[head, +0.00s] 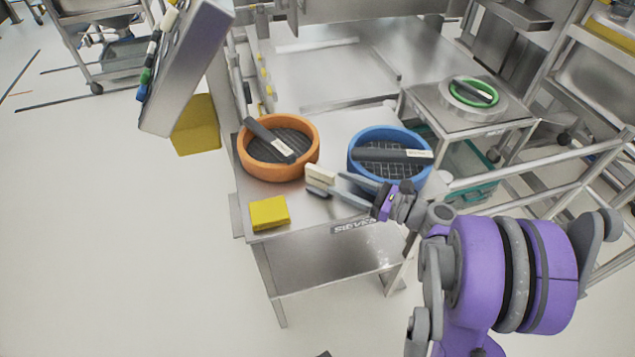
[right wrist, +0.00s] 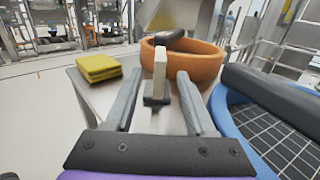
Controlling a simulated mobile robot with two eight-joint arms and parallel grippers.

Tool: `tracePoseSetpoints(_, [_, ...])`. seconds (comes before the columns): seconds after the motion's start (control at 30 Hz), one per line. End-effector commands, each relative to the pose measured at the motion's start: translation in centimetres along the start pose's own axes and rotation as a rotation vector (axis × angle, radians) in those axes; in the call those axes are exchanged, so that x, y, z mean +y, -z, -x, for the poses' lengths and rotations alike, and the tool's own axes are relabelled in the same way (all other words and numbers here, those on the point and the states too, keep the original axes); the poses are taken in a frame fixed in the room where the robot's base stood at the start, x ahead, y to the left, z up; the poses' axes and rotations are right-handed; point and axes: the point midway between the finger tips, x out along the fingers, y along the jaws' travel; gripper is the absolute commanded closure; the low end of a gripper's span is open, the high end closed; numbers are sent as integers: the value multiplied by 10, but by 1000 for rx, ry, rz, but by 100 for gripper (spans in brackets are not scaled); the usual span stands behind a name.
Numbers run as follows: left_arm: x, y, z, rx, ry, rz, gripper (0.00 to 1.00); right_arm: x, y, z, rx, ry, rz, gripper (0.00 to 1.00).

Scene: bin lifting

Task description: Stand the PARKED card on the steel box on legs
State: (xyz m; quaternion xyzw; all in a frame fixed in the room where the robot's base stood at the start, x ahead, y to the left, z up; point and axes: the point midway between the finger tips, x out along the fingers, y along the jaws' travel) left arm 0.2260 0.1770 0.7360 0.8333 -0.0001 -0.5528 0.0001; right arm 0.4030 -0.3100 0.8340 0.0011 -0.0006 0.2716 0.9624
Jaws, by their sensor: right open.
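The small cream card (head: 320,174) stands upright in a dark foot near the front edge of the steel table, between the orange and blue rings. Its lettering is not readable. My right gripper (head: 328,183) is open, its fingers pointing at the card. In the right wrist view, the card (right wrist: 160,64) stands centred between the two fingertips (right wrist: 159,82), with a gap visible on each side. The steel box on legs (head: 428,104) stands behind and to the right, with a round disc and a green ring on top. My left gripper is not in view.
An orange sieve (head: 310,158) and a blue sieve (head: 425,172), each with a dark bar across it, flank the card. A yellow block (head: 269,212) lies at the table's front left corner. Metal rails (head: 560,165) run at the right. A grey panel (head: 187,70) rises at the left.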

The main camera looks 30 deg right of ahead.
Motion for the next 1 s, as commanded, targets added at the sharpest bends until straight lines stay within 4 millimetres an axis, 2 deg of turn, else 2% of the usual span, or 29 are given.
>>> tracePoseSetpoints(0.23, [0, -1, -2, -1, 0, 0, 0, 1, 0, -22, 1, -2, 0, 45])
tracePoseSetpoints(0.5, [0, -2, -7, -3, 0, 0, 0, 1, 0, -60, 2, -2, 1, 45])
tracePoseSetpoints(0.8, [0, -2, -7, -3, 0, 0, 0, 1, 0, -65, 2, 0, 2, 45])
tracePoseSetpoints(1.0, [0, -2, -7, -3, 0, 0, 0, 1, 0, -64, 2, 0, 2, 81])
